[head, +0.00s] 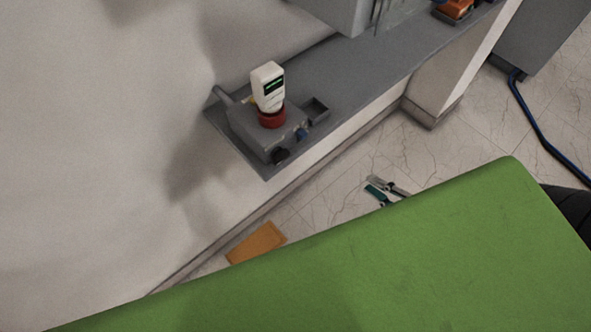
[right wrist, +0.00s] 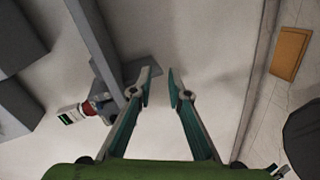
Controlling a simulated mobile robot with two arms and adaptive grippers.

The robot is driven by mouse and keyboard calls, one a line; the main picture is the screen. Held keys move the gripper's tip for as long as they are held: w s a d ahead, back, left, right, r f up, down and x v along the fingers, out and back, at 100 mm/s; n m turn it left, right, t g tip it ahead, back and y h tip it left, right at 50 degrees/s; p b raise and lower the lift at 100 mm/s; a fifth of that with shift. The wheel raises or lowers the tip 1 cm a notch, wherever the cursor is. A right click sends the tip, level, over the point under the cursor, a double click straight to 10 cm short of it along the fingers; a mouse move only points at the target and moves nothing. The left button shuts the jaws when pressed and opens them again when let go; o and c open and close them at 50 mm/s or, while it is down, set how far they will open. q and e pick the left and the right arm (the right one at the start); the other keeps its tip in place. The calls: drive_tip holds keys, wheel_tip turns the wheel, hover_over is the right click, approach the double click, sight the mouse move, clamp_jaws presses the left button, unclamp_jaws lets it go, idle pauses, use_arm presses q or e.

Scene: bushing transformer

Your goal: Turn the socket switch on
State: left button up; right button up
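A grey socket box (head: 262,136) sits on the left end of a grey wall shelf in the head view. A white plug-like device with a dark green display (head: 268,88) stands upright in a red ring (head: 272,117) on it. A black knob (head: 281,156) and a blue knob (head: 302,134) are on its front side; I cannot tell which is the switch. The white device also shows in the right wrist view (right wrist: 70,115), left of the fingers. My right gripper (head: 385,190) is apart from the box, lower right; its fingers (right wrist: 159,85) are open and empty. My left gripper is out of view.
The grey shelf (head: 380,65) runs along the wall to the upper right. An orange-brown flat piece (head: 256,243) lies at the wall's foot. A grey cabinet (head: 540,35) with a blue cable (head: 535,125) stands at right. My green arm covers the lower part.

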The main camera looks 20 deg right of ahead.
sight(285, 159)
drive_tip(key=s+a+r+n+y+b, duration=0.25)
drive_tip(key=a+r+n+y, duration=0.5)
drive_tip(key=a+r, duration=0.5)
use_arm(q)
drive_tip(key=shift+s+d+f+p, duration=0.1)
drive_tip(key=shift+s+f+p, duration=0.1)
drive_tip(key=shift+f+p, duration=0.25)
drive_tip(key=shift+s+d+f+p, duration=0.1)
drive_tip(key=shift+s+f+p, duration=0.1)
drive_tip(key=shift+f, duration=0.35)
use_arm(e)
drive_tip(key=shift+h, duration=0.45)
drive_tip(key=x, duration=1.2)
drive_tip(key=shift+w+d+r, duration=0.3)
drive_tip(key=shift+d+r, duration=0.05)
clamp_jaws()
